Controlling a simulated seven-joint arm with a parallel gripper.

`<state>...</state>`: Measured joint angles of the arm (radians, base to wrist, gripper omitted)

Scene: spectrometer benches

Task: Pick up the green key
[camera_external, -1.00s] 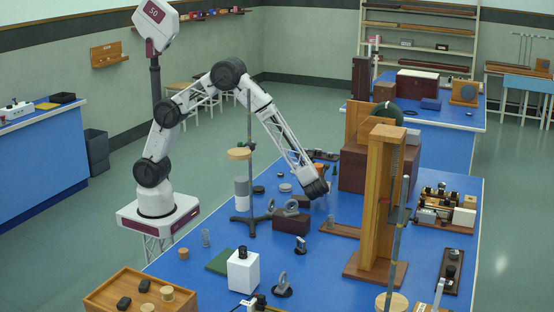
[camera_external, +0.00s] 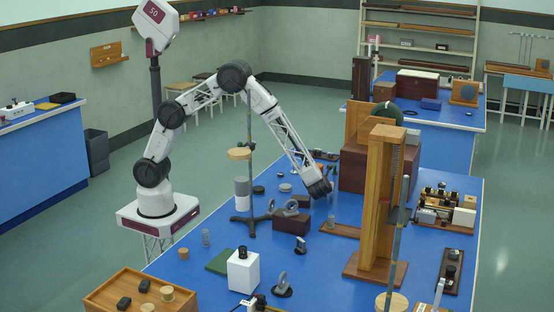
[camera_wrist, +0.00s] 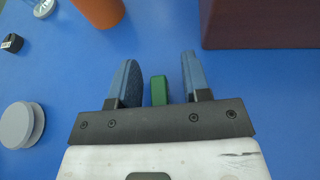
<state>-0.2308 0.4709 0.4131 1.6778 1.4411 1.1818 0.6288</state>
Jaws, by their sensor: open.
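The green key (camera_wrist: 158,90) shows in the wrist view as a small green block on the blue table, between the two fingers of my gripper (camera_wrist: 158,82). The fingers are open, with a gap on each side of the key, wider on the right. The key's near end is hidden behind the gripper body. In the external view my gripper (camera_external: 320,190) is low over the table. I cannot make out the key there.
In the wrist view a dark red-brown box (camera_wrist: 262,22) stands ahead on the right and an orange cylinder (camera_wrist: 100,10) ahead on the left. A grey disc (camera_wrist: 18,126) lies at left. In the external view a tall wooden frame (camera_external: 381,200) stands right of my gripper.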

